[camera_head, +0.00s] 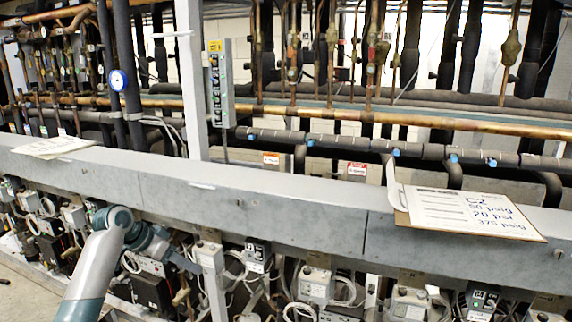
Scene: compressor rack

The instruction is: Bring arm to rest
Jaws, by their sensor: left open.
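My left arm (95,265) comes in from the lower left, grey and teal, and bends at a joint in front of the rack. Its far end, with the left gripper (190,264), is small and dark against the cluttered lower rack, just below the long grey beam. The left gripper is open and I see nothing held in it. Its fingers are hard to make out. My right gripper is not in view.
A long grey beam (270,208) crosses the rack. A clipboard sheet (465,212) with handwriting lies on it at the right, and papers (55,146) lie at the left. Control boxes (316,285) and cables crowd below. Pipes and a grey post (190,85) stand behind.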

